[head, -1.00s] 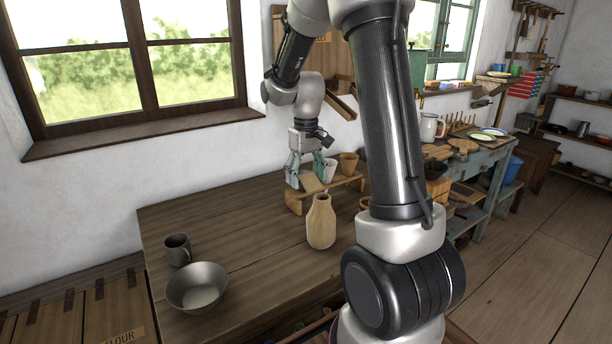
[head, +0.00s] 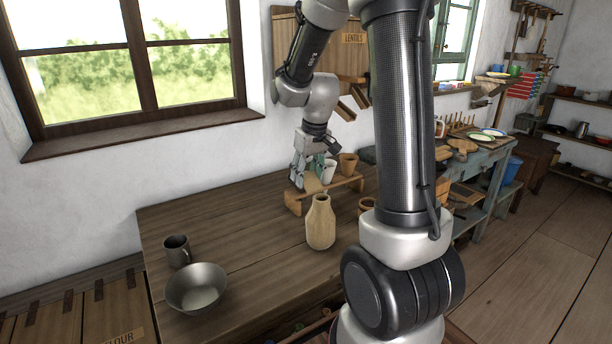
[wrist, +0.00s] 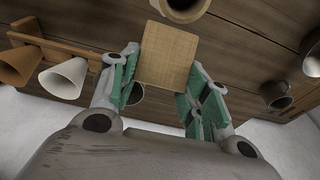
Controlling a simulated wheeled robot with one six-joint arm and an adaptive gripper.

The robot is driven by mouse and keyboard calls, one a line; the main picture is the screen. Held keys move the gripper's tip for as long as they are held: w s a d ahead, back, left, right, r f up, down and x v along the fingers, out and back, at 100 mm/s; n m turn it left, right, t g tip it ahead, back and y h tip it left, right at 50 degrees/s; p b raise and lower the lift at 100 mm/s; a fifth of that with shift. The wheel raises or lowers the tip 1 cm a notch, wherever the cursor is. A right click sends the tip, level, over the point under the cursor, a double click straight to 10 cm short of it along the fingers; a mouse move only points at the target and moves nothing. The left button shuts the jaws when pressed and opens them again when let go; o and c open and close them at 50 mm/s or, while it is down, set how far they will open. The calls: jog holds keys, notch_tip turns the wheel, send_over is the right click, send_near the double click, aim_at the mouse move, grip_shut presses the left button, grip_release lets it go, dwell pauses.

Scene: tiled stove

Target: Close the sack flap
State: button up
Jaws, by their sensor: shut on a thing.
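My gripper (head: 308,172) is low over the back of the wooden table, beside a small wooden rack. It is shut on a flat, square tan woven piece (wrist: 167,55), which shows between its green-padded fingers in the wrist view. The piece looks like the sack flap and also shows below the fingers in the head view (head: 313,184). I cannot make out what it joins to. A tan, bottle-shaped vessel (head: 320,224) stands upright on the table in front of the gripper, apart from it. No sack body is clearly visible.
The wooden rack (head: 293,204) holds a white cup (head: 329,171) and a brown cup (head: 348,163) close by the gripper. A grey bowl (head: 196,288) and dark mug (head: 177,250) stand at the table's left. The table between mug and vessel is clear.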

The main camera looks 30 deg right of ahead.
jog(key=shift+s+r+t, duration=0.3)
jog(key=shift+s+t, duration=0.1)
jog(key=shift+t, duration=0.55)
jog(key=shift+s+r+t, duration=0.3)
jog(key=shift+s+t, duration=0.05)
jog(key=shift+t, duration=0.6)
jog(key=o, duration=1.1)
jog(key=shift+c, duration=0.2)
jog(key=shift+s+r, duration=0.1)
jog(key=v, duration=1.1)
jog(key=shift+s+d+r, duration=0.15)
jog(key=shift+s+r, duration=0.1)
jog(key=shift+r, duration=0.05)
